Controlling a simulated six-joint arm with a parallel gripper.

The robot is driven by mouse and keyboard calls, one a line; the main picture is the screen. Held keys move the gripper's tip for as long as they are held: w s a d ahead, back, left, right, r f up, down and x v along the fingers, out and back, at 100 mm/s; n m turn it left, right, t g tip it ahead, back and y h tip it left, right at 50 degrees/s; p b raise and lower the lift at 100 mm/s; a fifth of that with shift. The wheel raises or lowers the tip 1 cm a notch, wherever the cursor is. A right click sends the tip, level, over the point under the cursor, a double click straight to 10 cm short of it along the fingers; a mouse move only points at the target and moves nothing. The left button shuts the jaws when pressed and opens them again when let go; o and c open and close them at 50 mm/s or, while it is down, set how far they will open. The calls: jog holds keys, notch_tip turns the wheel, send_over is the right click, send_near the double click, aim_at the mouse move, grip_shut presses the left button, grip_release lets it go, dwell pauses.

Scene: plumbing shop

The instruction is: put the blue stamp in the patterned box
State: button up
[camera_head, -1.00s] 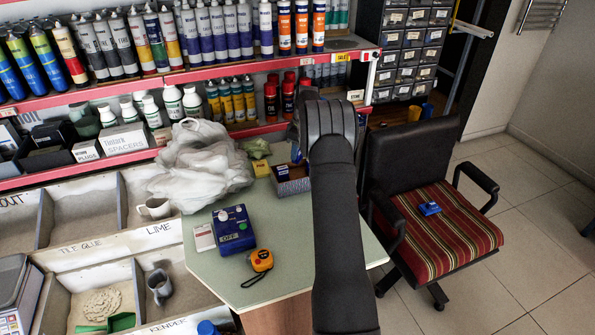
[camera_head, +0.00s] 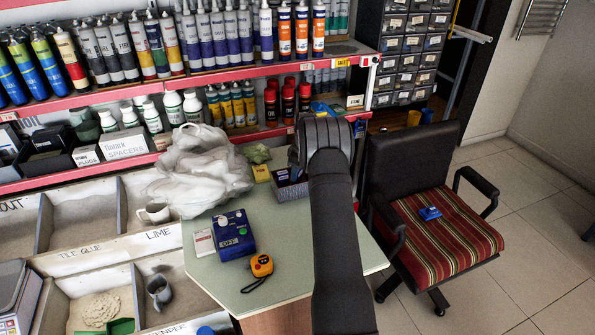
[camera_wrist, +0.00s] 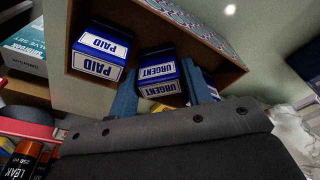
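The patterned box (camera_head: 292,190) stands on the green counter, partly hidden by my arm in the head view. In the wrist view its patterned outer wall (camera_wrist: 196,24) and brown inner side show. A blue stamp labelled PAID (camera_wrist: 101,50) is in the box. A second blue stamp, labelled URGENT (camera_wrist: 158,70), sits between the blue fingers of my gripper (camera_wrist: 163,88), which appear to press on its two sides. This stamp is at the box's opening, beside the PAID stamp; whether it touches the floor is hidden. My arm hides the fingers in the head view.
A crumpled plastic bag (camera_head: 203,172), a blue device (camera_head: 233,235), a white card box (camera_head: 203,242), a tape measure (camera_head: 261,265) and a yellow pack (camera_head: 261,173) lie on the counter (camera_head: 300,265). A blue item (camera_head: 429,213) lies on the chair (camera_head: 438,232). Shelves stand behind.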

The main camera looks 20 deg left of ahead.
jog(key=shift+o, duration=1.1)
notch_tip(320, 180, up, 12)
jog(key=d, duration=0.1)
jog(key=shift+d+r, duration=0.15)
jog(key=shift+d, duration=0.25)
jog(key=f, duration=0.4)
jog(key=a+f, duration=0.1)
jog(key=f, duration=0.7)
jog(key=shift+a, duration=0.4)
jog(key=shift+r, duration=1.8)
